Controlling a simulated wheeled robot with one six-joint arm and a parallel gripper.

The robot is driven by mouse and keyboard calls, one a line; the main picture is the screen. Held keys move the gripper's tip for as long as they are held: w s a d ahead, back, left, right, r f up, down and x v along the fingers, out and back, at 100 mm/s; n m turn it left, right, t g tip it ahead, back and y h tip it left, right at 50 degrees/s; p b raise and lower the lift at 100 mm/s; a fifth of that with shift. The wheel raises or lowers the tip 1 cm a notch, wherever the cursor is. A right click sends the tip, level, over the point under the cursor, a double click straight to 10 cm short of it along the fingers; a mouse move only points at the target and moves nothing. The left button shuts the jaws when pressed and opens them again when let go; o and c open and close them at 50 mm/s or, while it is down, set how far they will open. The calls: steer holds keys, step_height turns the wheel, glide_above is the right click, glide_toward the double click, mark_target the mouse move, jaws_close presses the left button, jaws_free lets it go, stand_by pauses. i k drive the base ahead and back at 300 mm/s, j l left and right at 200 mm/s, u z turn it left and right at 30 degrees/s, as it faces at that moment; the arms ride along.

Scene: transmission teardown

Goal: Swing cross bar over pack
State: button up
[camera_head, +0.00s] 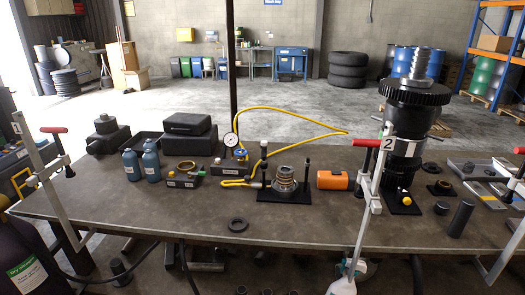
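A spring pack (284,181) with copper-coloured rings stands upright on a black base plate (296,196) near the middle of the bench. A black upright post stands on each side of it, the left post (264,165) and the right post (306,173). No bar is clearly seen lying across the top of the pack. A short dark piece (256,169) slants at the left post; it may be the cross bar, but it is too small to be sure. My gripper is not clearly in view.
An orange cylinder (332,180) lies right of the fixture. A tall black geared assembly (406,135) and a clamp (372,170) stand further right. A yellow hose (310,113) loops behind.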

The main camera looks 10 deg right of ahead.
mark_target(264, 143)
steer(key=i+j+u, duration=0.4)
steer(key=i, duration=0.3)
steer(key=i+j+u, duration=0.25)
steer(key=i+l, duration=0.05)
steer(key=i, duration=0.05)
